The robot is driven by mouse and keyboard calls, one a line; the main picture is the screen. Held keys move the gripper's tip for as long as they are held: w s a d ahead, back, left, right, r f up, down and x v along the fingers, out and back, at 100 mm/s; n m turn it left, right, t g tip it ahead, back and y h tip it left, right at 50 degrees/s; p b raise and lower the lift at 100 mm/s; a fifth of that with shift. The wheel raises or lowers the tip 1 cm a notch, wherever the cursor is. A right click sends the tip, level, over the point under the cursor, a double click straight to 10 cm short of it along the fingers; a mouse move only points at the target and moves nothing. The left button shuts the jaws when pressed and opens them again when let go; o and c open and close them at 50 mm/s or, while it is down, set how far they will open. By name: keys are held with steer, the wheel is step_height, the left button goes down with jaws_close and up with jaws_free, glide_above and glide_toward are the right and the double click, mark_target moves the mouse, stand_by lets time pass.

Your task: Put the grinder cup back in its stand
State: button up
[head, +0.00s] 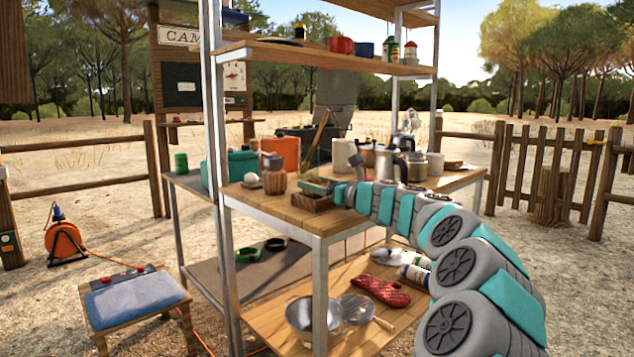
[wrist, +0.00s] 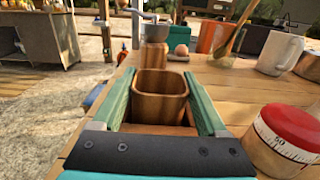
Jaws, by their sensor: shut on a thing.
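A brown wooden cup (wrist: 160,108), upright with a squarish open top, shows between the green fingers of my gripper (wrist: 160,80) in the wrist view. My gripper is shut on it, one finger on each side. In the head view my gripper (head: 314,186) is low over the near side of the worktop. A low brown wooden box shape (head: 312,204) shows right under the fingers there; I cannot tell if it is the cup or the stand. A wooden piece (head: 273,180) stands just left of the fingertips. The cup's underside is hidden.
A red-topped timer (wrist: 285,140) is close on the right in the wrist view, and a pale mug (wrist: 280,51) stands farther back. An egg (head: 252,180) sits left of the wooden piece. A shelf post (head: 219,150) stands left; the worktop edge (head: 320,238) is near.

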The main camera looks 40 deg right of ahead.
steer(key=o, duration=1.3)
steer(key=shift+s, duration=0.1)
steer(key=s, duration=0.7)
steer(key=shift+s+d, duration=0.3)
steer(key=shift+s, duration=0.1)
